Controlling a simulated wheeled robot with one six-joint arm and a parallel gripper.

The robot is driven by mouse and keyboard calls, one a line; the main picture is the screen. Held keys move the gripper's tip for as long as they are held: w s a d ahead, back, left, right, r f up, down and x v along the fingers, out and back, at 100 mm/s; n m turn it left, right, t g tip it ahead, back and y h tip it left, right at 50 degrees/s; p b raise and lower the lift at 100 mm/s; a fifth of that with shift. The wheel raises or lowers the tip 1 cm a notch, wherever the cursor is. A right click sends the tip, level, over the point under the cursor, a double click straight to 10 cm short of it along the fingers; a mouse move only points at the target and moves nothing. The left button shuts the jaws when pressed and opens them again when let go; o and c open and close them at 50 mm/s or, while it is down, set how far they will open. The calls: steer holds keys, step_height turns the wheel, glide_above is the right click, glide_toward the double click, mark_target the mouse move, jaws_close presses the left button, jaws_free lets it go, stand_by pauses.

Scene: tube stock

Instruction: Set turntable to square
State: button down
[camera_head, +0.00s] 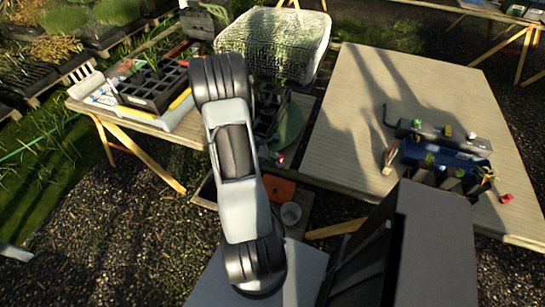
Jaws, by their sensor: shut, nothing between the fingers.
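A green round disc (295,122), which looks like the turntable, shows just right of my arm. A dark tray (268,112) with green plants seems to stand on it. My arm covers the left part of both, so I cannot tell whether the turntable is square. A small red and white piece (280,160) shows at the disc's near edge; I cannot tell what it is. My arm rises from the bottom middle and bends over the bench; my gripper does not show.
A mesh-covered block (275,40) stands behind the disc. A black cell tray (152,88) lies at left. A grey cup (291,214) and orange piece (278,190) are low in front.

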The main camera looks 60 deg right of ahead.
steer(key=a+f+v, duration=0.1)
steer(key=a+v, duration=0.1)
steer(key=v, duration=1)
steer(key=shift+a, duration=0.35)
steer(key=shift+f, duration=0.15)
steer(key=w+a+r+m+t+y, duration=0.2)
steer(key=a+r+t, duration=0.3)
steer(key=a, duration=0.9)
steer(key=w+a+r+m+t+y, duration=0.3)
steer(key=a+r+m+t, duration=0.2)
steer(key=a+r, duration=0.7)
steer(key=shift+w+a+t, duration=0.25)
steer(key=shift+a+t, duration=0.25)
steer(key=shift+a, duration=0.6)
